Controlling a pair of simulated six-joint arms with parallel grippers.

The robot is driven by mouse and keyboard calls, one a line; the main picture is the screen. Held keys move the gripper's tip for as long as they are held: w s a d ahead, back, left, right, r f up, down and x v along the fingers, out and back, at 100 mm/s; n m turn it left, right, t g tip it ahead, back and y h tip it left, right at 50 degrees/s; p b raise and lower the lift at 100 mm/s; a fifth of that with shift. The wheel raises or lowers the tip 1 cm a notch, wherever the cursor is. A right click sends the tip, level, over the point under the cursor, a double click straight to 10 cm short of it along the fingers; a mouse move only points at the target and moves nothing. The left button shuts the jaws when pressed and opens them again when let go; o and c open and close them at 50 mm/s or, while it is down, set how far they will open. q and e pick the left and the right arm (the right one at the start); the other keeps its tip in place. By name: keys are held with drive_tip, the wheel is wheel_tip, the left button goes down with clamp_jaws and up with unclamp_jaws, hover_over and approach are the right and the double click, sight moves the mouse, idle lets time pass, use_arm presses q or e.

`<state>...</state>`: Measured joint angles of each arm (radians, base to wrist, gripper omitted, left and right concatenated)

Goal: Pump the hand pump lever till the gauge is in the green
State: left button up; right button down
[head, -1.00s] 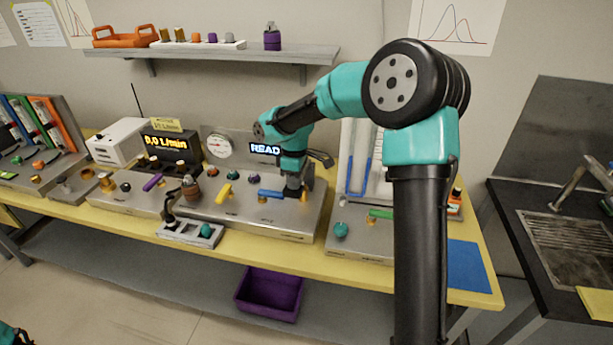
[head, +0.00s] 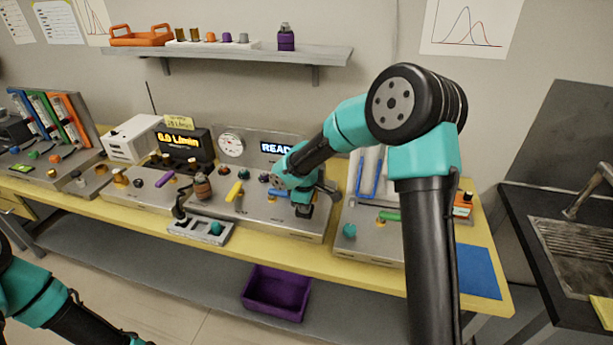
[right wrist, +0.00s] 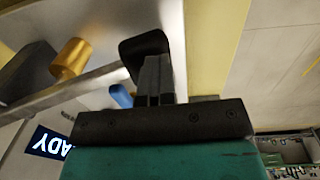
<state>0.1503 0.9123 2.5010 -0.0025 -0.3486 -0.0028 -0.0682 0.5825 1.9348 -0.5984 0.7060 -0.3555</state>
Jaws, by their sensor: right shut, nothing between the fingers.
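The round white gauge (head: 231,145) is on the back panel of the middle console. Its needle is too small to read in the head view. A black lever-like part (head: 329,188), which looks like the pump lever, shows at the console's right end, beside my right wrist. My right gripper (head: 304,209) is low over the console's right part, partly hidden by its own wrist. In the right wrist view its fingers (right wrist: 154,78) are shut and empty. A black rounded piece (right wrist: 145,44) is at the fingertips; I cannot tell whether they touch. My left gripper is out of view.
A purple bin (head: 277,290) is below the bench.

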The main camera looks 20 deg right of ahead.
drive_tip(key=shift+s+f, duration=0.2)
drive_tip(key=shift+f, duration=0.45)
drive_tip(key=shift+r, duration=0.1)
drive_tip(key=s+a+r, duration=0.1)
drive_tip(key=r, duration=0.6)
drive_tip(key=s+a+r, duration=0.2)
drive_tip(key=r, duration=0.5)
drive_tip(key=shift+s, duration=0.2)
drive_tip(key=shift+w+r, duration=0.1)
idle(0.9)
drive_tip(key=w+d+r+g+y, duration=0.1)
drive_tip(key=w+d+r, duration=0.1)
drive_tip(key=r, duration=0.3)
drive_tip(key=w+d+r+g, duration=0.1)
drive_tip(key=w+d+r, duration=0.2)
drive_tip(key=w+r, duration=0.2)
drive_tip(key=shift+d+r+y, duration=0.25)
drive_tip(key=shift+r+y, duration=0.15)
drive_tip(key=shift+r, duration=0.35)
wheel_tip(320, 180, down, 14)
drive_tip(key=s+a, duration=0.2)
drive_tip(key=shift+r, duration=0.15)
